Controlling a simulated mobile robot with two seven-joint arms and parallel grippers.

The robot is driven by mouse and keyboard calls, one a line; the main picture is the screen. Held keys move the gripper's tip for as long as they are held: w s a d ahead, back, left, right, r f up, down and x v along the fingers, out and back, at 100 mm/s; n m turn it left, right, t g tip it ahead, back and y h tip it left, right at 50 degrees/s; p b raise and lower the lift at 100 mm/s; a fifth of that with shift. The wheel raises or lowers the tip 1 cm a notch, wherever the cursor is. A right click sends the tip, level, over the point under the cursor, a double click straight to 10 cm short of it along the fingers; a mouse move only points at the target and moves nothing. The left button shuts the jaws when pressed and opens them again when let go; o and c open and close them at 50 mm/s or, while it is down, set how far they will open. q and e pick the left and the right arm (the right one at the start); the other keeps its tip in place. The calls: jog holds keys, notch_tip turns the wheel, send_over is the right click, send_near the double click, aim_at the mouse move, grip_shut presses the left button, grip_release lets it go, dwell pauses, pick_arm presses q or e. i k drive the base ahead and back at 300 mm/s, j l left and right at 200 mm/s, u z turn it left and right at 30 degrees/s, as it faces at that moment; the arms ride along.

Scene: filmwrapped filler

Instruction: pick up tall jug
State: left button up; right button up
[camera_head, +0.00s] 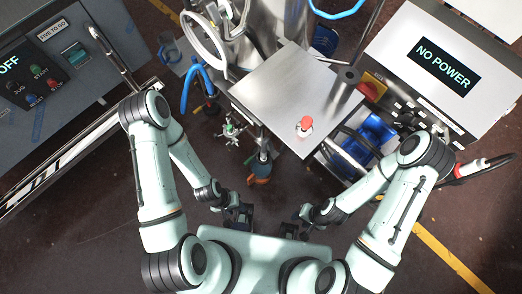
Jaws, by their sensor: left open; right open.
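I cannot clearly make out a tall jug. A small white container with a red top (304,127) stands on the metal plate (275,85), near its front edge. A clear, bluish vessel-like shape (169,50) shows at the upper left, too small to identify. My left gripper (240,216) is open and low in front of my body, left of centre. My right gripper (290,230) is open just to its right. Both are nearer to me than the plate and appear empty, apart from both objects.
A control panel with an OFF display (25,75) stands at left. A NO POWER panel (442,65) stands at upper right. A blue bin (370,138) sits right of the plate. Hoses and valves (232,130) crowd the plate's left. Floor is open at lower left.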

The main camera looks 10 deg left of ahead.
aim_at(261, 174)
jog(key=k+l, duration=0.15)
jog(key=k, duration=0.3)
jog(key=k+l, duration=0.1)
jog(key=k, duration=0.4)
jog(key=k+l, duration=0.15)
jog(key=k, duration=0.3)
jog(key=k+l, duration=0.15)
jog(key=k, duration=0.35)
